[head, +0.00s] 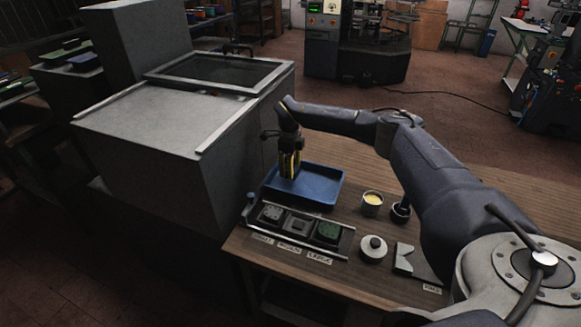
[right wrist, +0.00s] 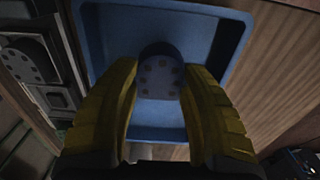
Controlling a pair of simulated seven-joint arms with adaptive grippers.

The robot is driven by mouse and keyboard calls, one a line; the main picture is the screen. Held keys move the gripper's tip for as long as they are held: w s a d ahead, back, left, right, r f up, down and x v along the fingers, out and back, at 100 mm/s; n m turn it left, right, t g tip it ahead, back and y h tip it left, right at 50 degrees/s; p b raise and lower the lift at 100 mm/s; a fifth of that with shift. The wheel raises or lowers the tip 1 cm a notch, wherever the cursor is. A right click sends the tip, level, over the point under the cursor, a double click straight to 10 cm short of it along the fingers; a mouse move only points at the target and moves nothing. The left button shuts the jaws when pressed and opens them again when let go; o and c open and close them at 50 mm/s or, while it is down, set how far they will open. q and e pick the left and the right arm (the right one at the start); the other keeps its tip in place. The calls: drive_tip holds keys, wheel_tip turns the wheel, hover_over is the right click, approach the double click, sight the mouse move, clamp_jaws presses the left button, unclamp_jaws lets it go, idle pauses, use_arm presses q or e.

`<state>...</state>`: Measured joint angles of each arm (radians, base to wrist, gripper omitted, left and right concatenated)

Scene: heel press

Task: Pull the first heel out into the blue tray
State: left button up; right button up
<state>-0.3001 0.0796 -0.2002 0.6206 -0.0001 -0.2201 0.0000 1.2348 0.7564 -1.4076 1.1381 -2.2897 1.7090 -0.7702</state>
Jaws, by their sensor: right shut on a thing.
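The blue tray (head: 325,192) lies on the wooden table beside the big grey press housing. My right gripper (head: 289,174) points down over the left part of the tray, its yellow fingers low. In the right wrist view, the fingers are shut on a dark grey round heel (right wrist: 159,72) with small marks on its face. The heel is over the tray floor (right wrist: 160,20); I cannot tell whether it touches it. My left gripper is not in view.
A labelled fixture strip (head: 299,231) with several dark pieces lies in front of the tray. A yellow-filled tin (head: 372,200), a dark cup (head: 401,212), a round lidded pot (head: 373,247) and a notched block (head: 412,261) stand to the right. The grey housing (head: 160,130) blocks the left.

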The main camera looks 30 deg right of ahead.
drive_tip(key=shift+f, duration=1.7)
drive_tip(key=o, duration=1.5)
drive_tip(key=shift+r, duration=0.1)
drive_tip(key=shift+r, duration=3.4)
drive_tip(key=shift+r, duration=0.1)
